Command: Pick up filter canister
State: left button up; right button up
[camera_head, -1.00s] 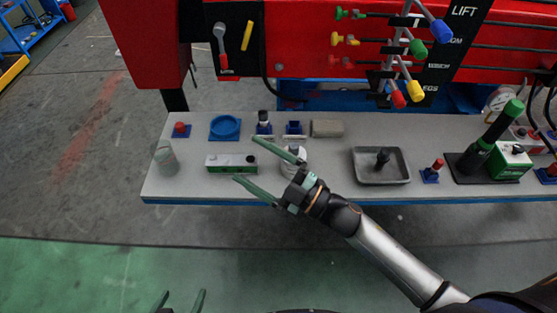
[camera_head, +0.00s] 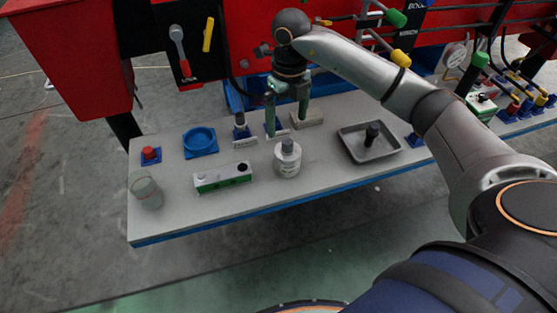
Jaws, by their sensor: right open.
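A white canister with a grey cap and a dark label (camera_head: 288,160) stands upright on the bench, right of its middle; it looks like the filter canister, though its label is too small to read. My right gripper (camera_head: 286,126) points down behind the canister, with its green fingers apart. Nothing shows between the fingers, and they look apart from the canister. They partly cover a small blue stand (camera_head: 272,129). My left gripper is out of view.
On the grey bench (camera_head: 235,205) are a clear cup (camera_head: 145,190), a red-topped stand (camera_head: 150,155), a blue dish (camera_head: 200,142), a green-and-white box (camera_head: 222,178), a beige block (camera_head: 308,119) and a dark tray (camera_head: 392,154). Red machinery with levers rises behind.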

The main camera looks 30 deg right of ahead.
aim_at(288, 151)
notch_tip(288, 151, down, 6)
jog(key=shift+d+f, duration=0.15)
jog(key=shift+f, duration=0.1)
jog(key=shift+d+f, duration=0.1)
jog(key=shift+f, duration=2.8)
jog(key=shift+w+r, duration=0.1)
grip_shut()
